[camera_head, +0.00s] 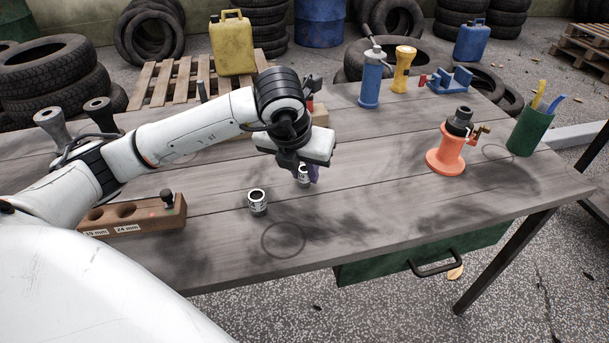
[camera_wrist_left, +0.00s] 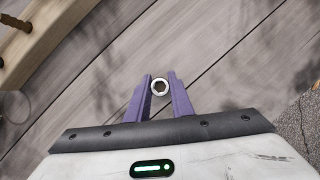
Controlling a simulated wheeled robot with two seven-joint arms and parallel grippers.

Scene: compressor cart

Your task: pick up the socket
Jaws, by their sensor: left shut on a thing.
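One metal socket (camera_head: 303,172) is between the purple fingers of my left gripper (camera_head: 306,175), which is shut on it, low over the workbench. In the left wrist view the socket (camera_wrist_left: 160,87) shows end-on, a bright ring with a dark hex hole, between the fingertips (camera_wrist_left: 160,90). Whether it touches the bench is hard to tell. A second metal socket (camera_head: 257,203) stands upright on the bench, left of and nearer than the gripper. My right gripper is not in view.
A wooden socket holder (camera_head: 130,217) with labelled holes lies at the bench's left; a dark piece (camera_head: 167,201) stands at its right end. An orange stand (camera_head: 446,158), green cup (camera_head: 530,130), blue bottle (camera_head: 371,85) and yellow bottle (camera_head: 403,72) stand to the right. The front middle is clear.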

